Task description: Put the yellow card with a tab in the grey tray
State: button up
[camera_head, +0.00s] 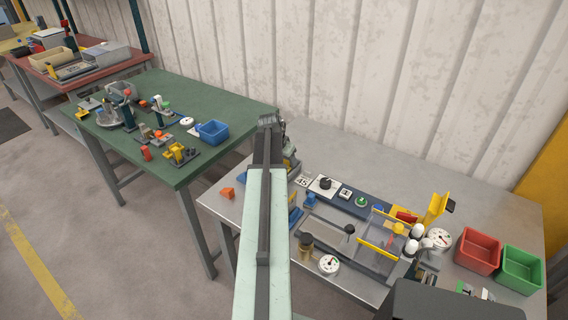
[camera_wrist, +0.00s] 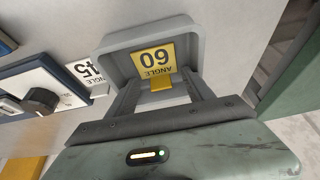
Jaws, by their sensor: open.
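The yellow card (camera_wrist: 155,60) reads "ANGLE 60" upside down in the wrist view, and its yellow tab (camera_wrist: 162,83) points toward my gripper. The card shows inside the rim of the grey tray (camera_wrist: 118,43) and appears to rest in it, somewhat tilted. My gripper (camera_wrist: 161,90) is open, its two grey fingers apart on either side of the tab, with no visible grip on it. The fingers cover the tray's near part. In the head view my arm hides the card and the tray.
A white "45" card (camera_wrist: 88,71) lies left of the tray, beside a panel with a black knob (camera_wrist: 42,100). In the head view, the bender (camera_head: 345,240), a gauge (camera_head: 328,264), a red bin (camera_head: 478,251) and a green bin (camera_head: 520,268) crowd the grey bench. An orange block (camera_head: 227,193) sits at left.

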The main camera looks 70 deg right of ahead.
jog(key=p+v, duration=1.1)
jog(key=v, duration=0.1)
jog(key=shift+a, duration=0.1)
jog(key=w+a+f+n+t+y, duration=0.15)
jog(key=w+a+n, duration=0.85)
jog(key=w+a, duration=1.8)
jog(key=w+a+n+y, duration=0.2)
jog(key=a+n, duration=0.9)
jog(key=a, duration=2.6)
jog(key=shift+w+y, duration=0.35)
